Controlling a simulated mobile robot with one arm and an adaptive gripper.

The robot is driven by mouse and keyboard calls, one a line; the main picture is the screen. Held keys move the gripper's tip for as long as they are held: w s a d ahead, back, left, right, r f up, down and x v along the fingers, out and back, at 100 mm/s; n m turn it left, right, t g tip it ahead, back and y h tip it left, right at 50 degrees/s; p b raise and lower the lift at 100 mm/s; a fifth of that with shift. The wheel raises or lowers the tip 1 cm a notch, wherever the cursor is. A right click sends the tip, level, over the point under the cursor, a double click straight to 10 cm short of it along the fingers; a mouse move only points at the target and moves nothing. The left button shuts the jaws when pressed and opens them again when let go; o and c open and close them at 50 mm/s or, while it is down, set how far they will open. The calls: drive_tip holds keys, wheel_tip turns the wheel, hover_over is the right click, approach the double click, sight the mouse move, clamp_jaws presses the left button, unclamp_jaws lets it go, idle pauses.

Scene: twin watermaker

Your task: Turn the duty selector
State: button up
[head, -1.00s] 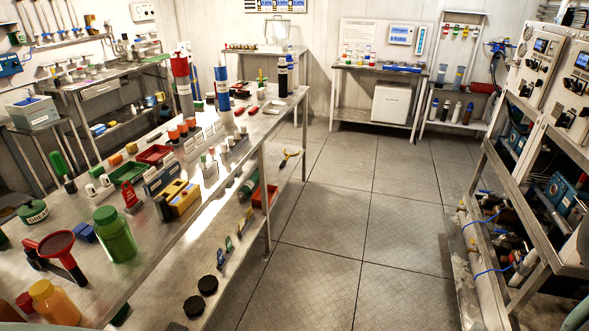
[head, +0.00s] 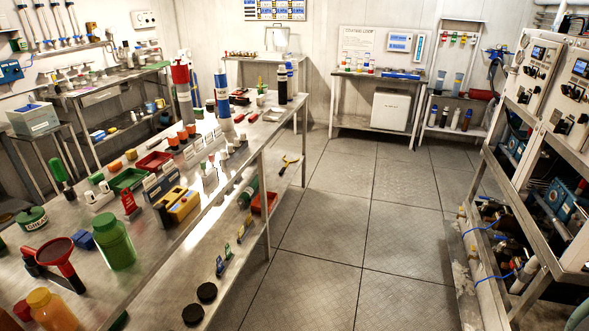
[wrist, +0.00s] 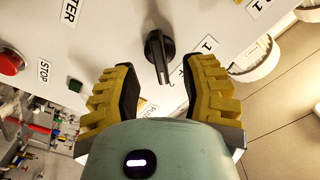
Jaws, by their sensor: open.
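The duty selector seems to be the black knob (wrist: 158,56) on a pale panel in the wrist view. Its long grip runs nearly up and down in the picture, and a printed "1" (wrist: 208,43) stands to its right. My gripper (wrist: 163,68) is open, with one yellow ribbed finger on each side of the knob's lower end. A gap shows between the knob and both fingers; the depth between them cannot be told. The label below the knob is partly hidden by my gripper. My gripper is not in the head view.
A red button (wrist: 10,62) with a STOP label (wrist: 44,70) is at the panel's left. White round parts (wrist: 257,60) lie past its right edge. In the head view, control panels (head: 575,90) stand at the right, a cluttered bench (head: 150,270) at the left, with clear floor between.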

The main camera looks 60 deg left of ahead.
drive_tip(key=v, duration=0.7)
drive_tip(key=shift+s+a, duration=0.25)
drive_tip(key=shift+w, duration=0.1)
